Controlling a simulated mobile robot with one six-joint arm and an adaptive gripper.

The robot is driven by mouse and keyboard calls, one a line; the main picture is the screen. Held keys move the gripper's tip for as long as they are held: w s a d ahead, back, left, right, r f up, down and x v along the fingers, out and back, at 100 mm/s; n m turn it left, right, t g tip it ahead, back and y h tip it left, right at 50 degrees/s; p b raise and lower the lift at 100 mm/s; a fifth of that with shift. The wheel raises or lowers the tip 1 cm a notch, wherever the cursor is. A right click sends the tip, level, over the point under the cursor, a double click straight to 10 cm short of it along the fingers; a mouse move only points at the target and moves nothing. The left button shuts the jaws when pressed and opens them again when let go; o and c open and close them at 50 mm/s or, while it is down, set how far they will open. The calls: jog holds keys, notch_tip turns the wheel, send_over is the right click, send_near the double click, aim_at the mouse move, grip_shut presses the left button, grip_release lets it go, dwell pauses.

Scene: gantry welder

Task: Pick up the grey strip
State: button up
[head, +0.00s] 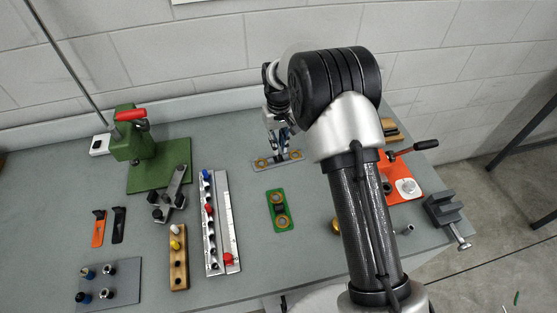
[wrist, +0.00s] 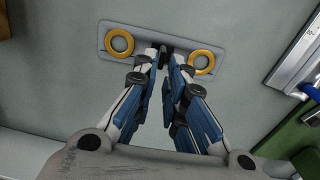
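The grey strip (wrist: 146,35) is a flat rounded plate with an orange-yellow ring near each end. In the wrist view it lies across the top of the picture, and a small dark part shows at its middle. In the head view the grey strip (head: 291,156) lies on the bench beyond the green one. My gripper (wrist: 167,54) is over the middle of the strip, its fingertips close together on either side of the dark part. Whether they touch it I cannot tell. In the head view my gripper (head: 279,150) is partly hidden by my arm.
A green strip (head: 278,199) with two rings lies nearer on the grey bench (head: 240,285). To the left are a long metal rail (head: 228,215) with coloured knobs and a green press (head: 126,150). An orange plate (head: 405,172) and a grey vise (head: 443,209) are at right.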

aim_at(278, 157)
notch_tip(278, 157, down, 5)
jog(key=shift+s+f+b, duration=0.1)
jog(key=shift+b, duration=0.9)
jog(key=shift+c, duration=0.4)
grip_shut()
